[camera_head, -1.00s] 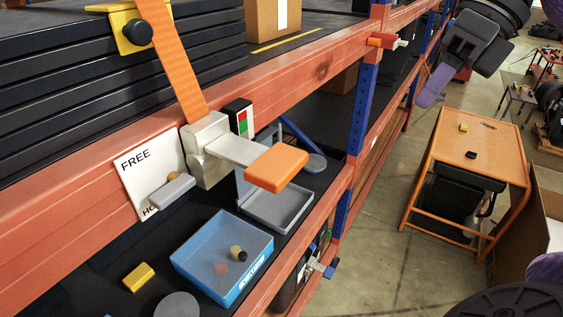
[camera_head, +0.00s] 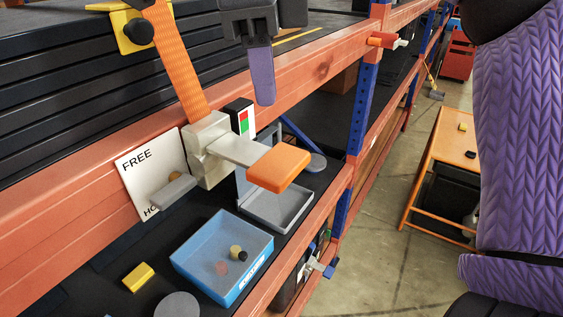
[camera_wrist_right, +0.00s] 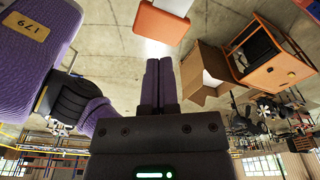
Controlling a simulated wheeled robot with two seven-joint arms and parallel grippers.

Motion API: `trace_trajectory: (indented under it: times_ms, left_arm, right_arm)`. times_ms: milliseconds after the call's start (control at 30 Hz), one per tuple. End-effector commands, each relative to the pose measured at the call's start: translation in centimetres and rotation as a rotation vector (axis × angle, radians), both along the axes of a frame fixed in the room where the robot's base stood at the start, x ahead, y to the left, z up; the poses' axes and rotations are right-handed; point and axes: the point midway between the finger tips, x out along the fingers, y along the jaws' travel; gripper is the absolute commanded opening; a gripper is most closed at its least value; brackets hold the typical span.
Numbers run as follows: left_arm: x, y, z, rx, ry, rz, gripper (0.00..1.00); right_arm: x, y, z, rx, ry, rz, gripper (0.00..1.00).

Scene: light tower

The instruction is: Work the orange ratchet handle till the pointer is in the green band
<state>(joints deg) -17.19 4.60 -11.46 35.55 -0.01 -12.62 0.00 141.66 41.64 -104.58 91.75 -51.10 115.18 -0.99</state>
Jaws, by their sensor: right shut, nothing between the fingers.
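The orange ratchet handle (camera_head: 278,168) sticks out on a light metal arm from the grey ratchet body (camera_head: 207,150) on the red beam. An orange and white block, apparently the handle's end, also shows at the top of the right wrist view (camera_wrist_right: 163,20). The small black gauge (camera_head: 239,110) behind it shows a red patch above a green band (camera_head: 244,124); I cannot make out the pointer. My right gripper (camera_head: 263,98) is shut and empty, its purple fingers pointing down above and behind the handle, apart from it. The fingers show closed together in the wrist view (camera_wrist_right: 159,82). My left gripper is not in view.
An orange strap (camera_head: 178,62) runs up from the ratchet over dark stacked boards. A white FREE card (camera_head: 150,165) hangs left of it. Below are a blue tray (camera_head: 190,268), a grey tray (camera_head: 285,217) and a yellow block (camera_head: 138,278). A blue post (camera_head: 364,105) stands right.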

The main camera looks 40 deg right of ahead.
Motion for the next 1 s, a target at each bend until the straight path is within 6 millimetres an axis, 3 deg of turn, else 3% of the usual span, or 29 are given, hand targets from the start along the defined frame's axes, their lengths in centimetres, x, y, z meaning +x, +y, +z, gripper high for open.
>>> trace_trajectory:
  times_ms: [267,700,1000]
  left_arm:
    - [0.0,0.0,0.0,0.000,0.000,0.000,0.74]
    - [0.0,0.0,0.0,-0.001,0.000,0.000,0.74]
    - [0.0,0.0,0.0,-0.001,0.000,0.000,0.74]
  right_arm:
    - [0.0,0.0,-0.3,0.003,0.003,0.002,0.00]
    - [-0.3,-0.5,-5.8,0.004,0.006,0.003,0.00]
    - [-0.4,-0.6,-7.0,0.005,0.001,0.001,0.00]
